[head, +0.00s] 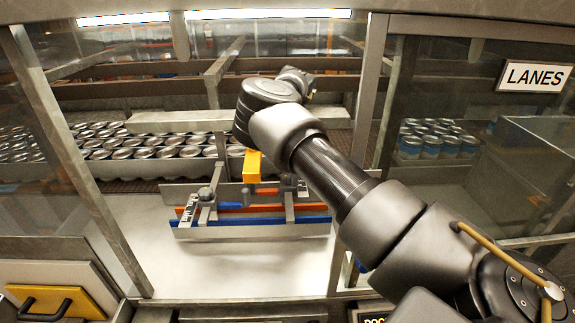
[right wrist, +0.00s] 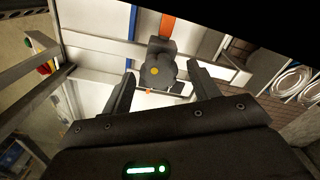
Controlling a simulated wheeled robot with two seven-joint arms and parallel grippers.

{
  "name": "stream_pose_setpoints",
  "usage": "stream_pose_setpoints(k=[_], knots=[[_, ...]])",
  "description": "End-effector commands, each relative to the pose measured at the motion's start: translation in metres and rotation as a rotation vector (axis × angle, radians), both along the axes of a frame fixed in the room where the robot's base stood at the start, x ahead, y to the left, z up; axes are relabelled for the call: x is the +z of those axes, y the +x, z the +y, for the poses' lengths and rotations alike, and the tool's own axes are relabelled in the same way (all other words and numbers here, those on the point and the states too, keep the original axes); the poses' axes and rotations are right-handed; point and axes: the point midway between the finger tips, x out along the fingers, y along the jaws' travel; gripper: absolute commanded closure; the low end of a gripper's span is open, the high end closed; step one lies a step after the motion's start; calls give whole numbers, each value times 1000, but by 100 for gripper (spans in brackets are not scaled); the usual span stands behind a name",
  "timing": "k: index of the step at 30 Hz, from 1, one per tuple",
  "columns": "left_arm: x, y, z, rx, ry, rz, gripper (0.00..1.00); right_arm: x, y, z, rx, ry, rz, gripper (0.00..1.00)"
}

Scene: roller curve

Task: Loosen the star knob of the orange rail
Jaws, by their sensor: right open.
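The orange rail (head: 262,208) runs above a blue rail (head: 262,221) at the front of the conveyor in the head view; it also shows as an orange strip (right wrist: 168,25) in the right wrist view. A dark star knob with a yellow centre (right wrist: 158,71) sits on a bracket over this strip. My right gripper (right wrist: 161,76) is open, with one finger on each side of the knob and visible gaps at both sides. In the head view my right arm hides most of the gripper. My left gripper is not in view.
Metal brackets with dark clamps (head: 206,194) stand on the rails. A yellow block (head: 252,166) shows above them. Rows of cans (head: 120,150) fill the conveyor behind. Frame posts (head: 372,90) stand either side; the pale deck (head: 240,262) in front is clear.

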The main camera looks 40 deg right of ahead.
Motion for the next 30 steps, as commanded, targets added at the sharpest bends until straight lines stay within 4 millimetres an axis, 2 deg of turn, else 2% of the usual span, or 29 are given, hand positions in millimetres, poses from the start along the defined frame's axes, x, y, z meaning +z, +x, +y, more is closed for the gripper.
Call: stream_pose_setpoints(k=[8,15,21,30], knots=[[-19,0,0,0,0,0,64,47,2,-1,-1,3,-7,40],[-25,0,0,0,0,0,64,88,2,0,1,4,-3,40],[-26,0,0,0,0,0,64,101,2,-1,0,2,1,40],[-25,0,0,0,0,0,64,102,2,0,0,1,2,40]])
